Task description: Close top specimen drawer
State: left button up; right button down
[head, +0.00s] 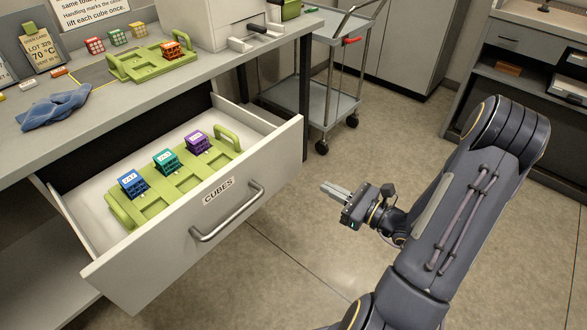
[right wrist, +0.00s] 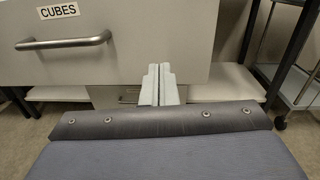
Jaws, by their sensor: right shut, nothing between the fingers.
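The top specimen drawer (head: 165,262), labelled CUBES, is pulled out from under the bench. Its front and bar handle (head: 228,212) face me; the drawer front also shows in the right wrist view (right wrist: 140,62). Inside lies a green tray (head: 218,169) holding a blue cube (head: 132,183), a teal cube (head: 166,161) and a purple cube (head: 197,142). My right gripper (head: 336,190) is shut and empty, apart from the drawer and to the right of its handle. In the right wrist view its fingers (right wrist: 158,85) point at the drawer front's right part. My left gripper is not in view.
The bench top (head: 130,90) carries a blue cloth (head: 54,107), another green tray (head: 150,62) with an orange cube, several lattice cubes and signs. A metal trolley (head: 325,100) stands behind the drawer's right side. The floor right of the drawer is clear.

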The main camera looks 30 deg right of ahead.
jog(key=d+f+m+h, duration=0.1)
send_near(285, 160)
jog(key=shift+t, duration=0.3)
jog(key=b+x, duration=0.1)
jog(key=x, duration=0.5)
jog(key=shift+w+a+f, duration=0.15)
jog(key=shift+w+a, duration=0.1)
jog(key=shift+w, duration=0.1)
